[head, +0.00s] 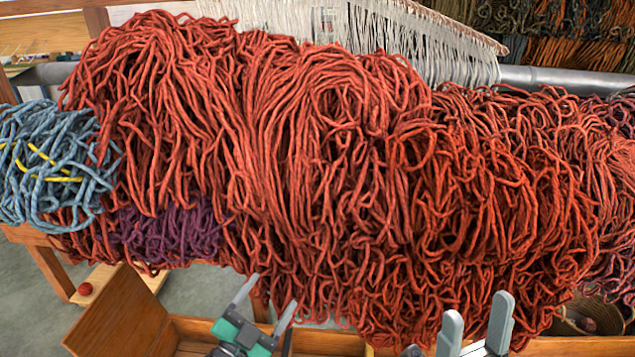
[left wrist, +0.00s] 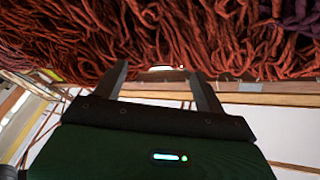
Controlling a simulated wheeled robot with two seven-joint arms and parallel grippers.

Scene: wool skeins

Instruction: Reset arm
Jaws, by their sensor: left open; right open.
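My left gripper (head: 264,306) is at the bottom of the head view, left of centre, with its two fingers apart and nothing between them. In the left wrist view its open fingers (left wrist: 165,78) point toward the hanging red wool. My right gripper (head: 476,322) is at the bottom right of the head view, also open, with nothing seen between its fingers. Both grippers appear in front of the lower edge of the large mass of red wool skeins (head: 330,150). I cannot tell whether any fingertip touches the wool.
Blue wool with yellow ties (head: 50,165) and purple wool (head: 165,235) hang at the left. A grey bar (head: 560,80) runs behind the red wool. White fringed yarn (head: 420,45) hangs behind. A wooden box with a raised flap (head: 120,315) stands below; a basket (head: 595,318) is at lower right.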

